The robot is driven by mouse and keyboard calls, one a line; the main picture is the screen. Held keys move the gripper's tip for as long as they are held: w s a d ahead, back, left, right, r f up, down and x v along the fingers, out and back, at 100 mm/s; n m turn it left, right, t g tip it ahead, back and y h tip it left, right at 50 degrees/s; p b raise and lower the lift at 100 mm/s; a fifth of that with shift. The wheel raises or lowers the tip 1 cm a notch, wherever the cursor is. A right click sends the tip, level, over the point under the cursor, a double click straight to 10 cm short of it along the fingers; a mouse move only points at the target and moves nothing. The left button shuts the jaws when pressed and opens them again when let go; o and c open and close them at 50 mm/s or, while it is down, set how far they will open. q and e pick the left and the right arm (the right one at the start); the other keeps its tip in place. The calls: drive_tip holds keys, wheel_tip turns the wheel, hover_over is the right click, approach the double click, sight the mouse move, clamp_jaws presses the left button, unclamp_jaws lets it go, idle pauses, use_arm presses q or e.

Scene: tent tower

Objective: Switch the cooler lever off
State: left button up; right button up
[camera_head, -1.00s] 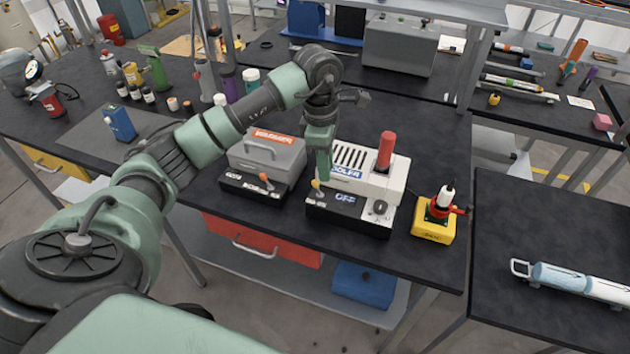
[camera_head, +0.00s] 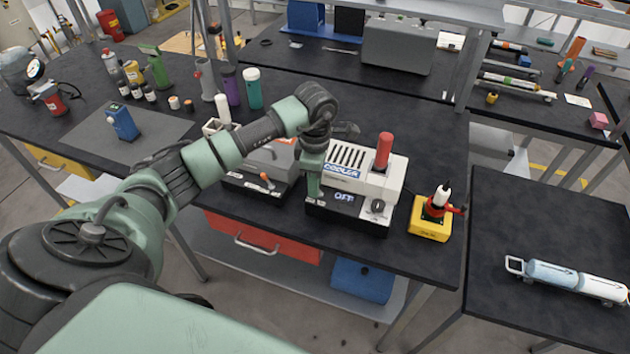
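The cooler (camera_head: 378,183) is a white box with a slotted top, a red cylinder standing on it and a black front base. Its blue-white display (camera_head: 345,197) appears to read OFF. My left gripper (camera_head: 314,190) points down at the left end of the cooler's black base, over the spot of its lever. The lever is hidden behind the gripper, so I cannot tell its position or whether the gripper touches it. The gripper's fingers overlap in this view, so their opening does not show. My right gripper is out of view.
A grey warmer box (camera_head: 262,160) with an orange-knobbed lever (camera_head: 266,179) stands left of the cooler, partly behind my arm. A yellow-based device (camera_head: 430,222) stands to its right. Bottles (camera_head: 252,88) stand at the back left. The bench's front right corner is clear.

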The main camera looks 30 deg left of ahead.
use_arm(q)
clamp_jaws()
drive_tip(key=f+h+b, duration=0.1)
drive_tip(key=b, duration=0.2)
drive_tip(key=shift+a, duration=0.4)
drive_tip(key=shift+s+r+t+h+b, duration=0.1)
drive_tip(key=shift+r+t+h+b, duration=0.2)
drive_tip(key=shift+h+b, duration=0.35)
drive_tip(key=shift+r, duration=0.1)
unclamp_jaws()
